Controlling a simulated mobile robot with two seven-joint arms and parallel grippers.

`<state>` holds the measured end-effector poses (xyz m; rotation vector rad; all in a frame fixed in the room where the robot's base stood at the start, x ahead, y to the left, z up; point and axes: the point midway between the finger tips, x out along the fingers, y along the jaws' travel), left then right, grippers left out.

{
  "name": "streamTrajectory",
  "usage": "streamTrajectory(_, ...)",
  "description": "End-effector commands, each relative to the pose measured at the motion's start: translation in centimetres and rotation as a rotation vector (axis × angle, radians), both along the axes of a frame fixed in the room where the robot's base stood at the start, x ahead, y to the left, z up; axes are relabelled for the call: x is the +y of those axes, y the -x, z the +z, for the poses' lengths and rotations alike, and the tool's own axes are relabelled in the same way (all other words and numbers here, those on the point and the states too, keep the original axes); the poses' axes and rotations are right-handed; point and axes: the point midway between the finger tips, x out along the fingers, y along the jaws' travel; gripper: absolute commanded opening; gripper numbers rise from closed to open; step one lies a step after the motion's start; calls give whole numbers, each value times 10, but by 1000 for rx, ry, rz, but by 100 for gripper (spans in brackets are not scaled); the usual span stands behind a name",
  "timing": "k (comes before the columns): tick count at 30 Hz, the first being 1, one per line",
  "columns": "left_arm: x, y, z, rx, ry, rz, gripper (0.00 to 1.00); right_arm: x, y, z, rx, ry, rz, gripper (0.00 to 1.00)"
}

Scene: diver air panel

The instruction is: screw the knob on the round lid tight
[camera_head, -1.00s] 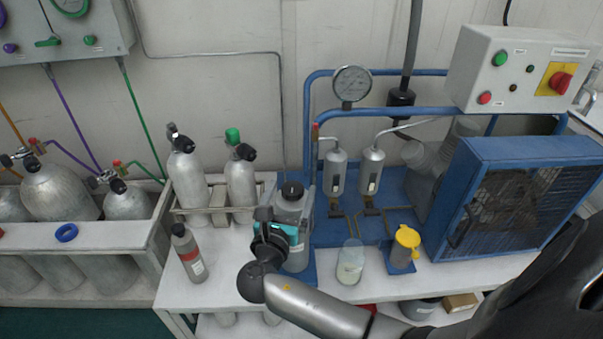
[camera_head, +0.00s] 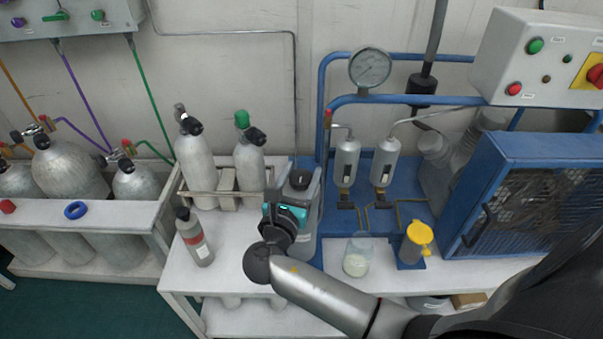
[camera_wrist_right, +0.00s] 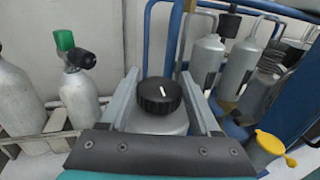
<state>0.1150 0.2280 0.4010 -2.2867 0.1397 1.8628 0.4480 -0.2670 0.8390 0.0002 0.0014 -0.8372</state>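The black ribbed knob (camera_head: 299,178) sits on top of a grey cylinder on the bench. The wrist view shows the knob (camera_wrist_right: 160,95) from close up, with a white mark on its top. The round grey lid (camera_wrist_right: 153,122) is under it, partly hidden by my gripper. My right gripper (camera_head: 296,168) is at the cylinder's top. My left gripper is in neither current view.
Two grey bottles stand in a rack (camera_head: 228,200) to the left, and a small grey bottle (camera_head: 194,238) stands in front. A glass beaker (camera_head: 357,256) and a yellow-topped container (camera_head: 415,243) are to the right. Blue pipes (camera_head: 321,110) rise close behind.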

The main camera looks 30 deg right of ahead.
Motion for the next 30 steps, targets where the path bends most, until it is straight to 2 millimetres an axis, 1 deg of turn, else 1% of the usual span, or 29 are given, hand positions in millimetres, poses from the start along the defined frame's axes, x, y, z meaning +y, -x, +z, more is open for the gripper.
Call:
streamTrajectory(1, 0, 0, 0, 0, 0, 0, 60, 0, 0, 0, 0, 0, 0, 56)
streamTrajectory(12, -1, 1, 0, 1, 1, 1, 60, 0, 0, 0, -1, 1, 0, 14)
streamTrajectory(14, -1, 1, 0, 2, 1, 1, 60, 0, 0, 0, -1, 1, 0, 8)
streamTrajectory(23, 0, 3, 0, 2, 1, 1, 60, 0, -1, 1, -1, -1, -41, 8)
streamTrajectory(30, 3, 11, 0, 5, -2, 3, 60, 0, -1, 1, -1, -1, -180, 8)
